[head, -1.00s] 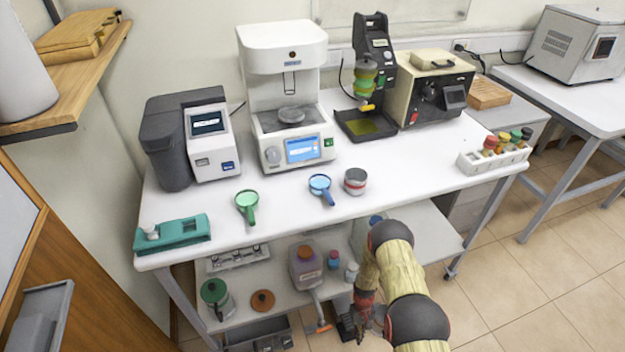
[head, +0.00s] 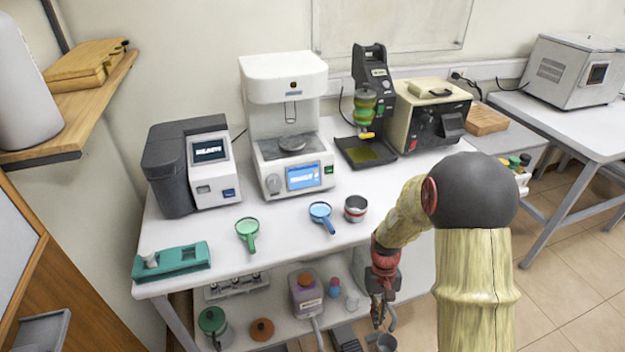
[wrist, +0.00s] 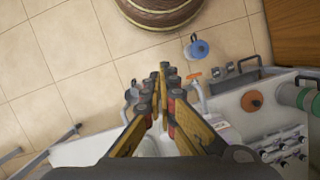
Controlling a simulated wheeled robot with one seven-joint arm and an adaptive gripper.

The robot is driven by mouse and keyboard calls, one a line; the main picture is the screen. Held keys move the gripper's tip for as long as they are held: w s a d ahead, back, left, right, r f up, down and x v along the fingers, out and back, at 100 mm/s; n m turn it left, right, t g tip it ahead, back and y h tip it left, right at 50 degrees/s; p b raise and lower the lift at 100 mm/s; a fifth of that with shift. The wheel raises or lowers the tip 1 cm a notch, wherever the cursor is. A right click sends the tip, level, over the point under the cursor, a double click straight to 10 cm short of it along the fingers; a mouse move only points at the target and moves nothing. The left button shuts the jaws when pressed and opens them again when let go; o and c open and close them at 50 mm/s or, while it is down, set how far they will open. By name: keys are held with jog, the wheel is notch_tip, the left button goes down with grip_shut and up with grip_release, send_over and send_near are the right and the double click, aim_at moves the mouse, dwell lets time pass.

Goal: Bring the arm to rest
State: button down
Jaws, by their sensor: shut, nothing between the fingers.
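My gripper (head: 379,312) hangs fingers down in front of the table's right half, beside the lower shelf. In the wrist view my gripper (wrist: 160,72) shows its two fingers closed together at the tips, with nothing between them. My arm rises at the right of the head view and bends at a large dark joint. It hides the table's right end and part of the rack there.
Analysers stand behind. Floor shows at right.

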jog(key=s+r+t, duration=0.3)
jog(key=s+r, duration=0.2)
jog(key=r, duration=0.7)
jog(key=s+r+t, duration=0.3)
jog(key=s+r, duration=0.3)
jog(key=r, duration=0.6)
jog(key=s+r+t+p, duration=0.1)
jog(key=s+r+t, duration=0.2)
jog(key=r, duration=0.9)
jog(key=s, duration=0.3)
jog(key=shift+s, duration=0.25)
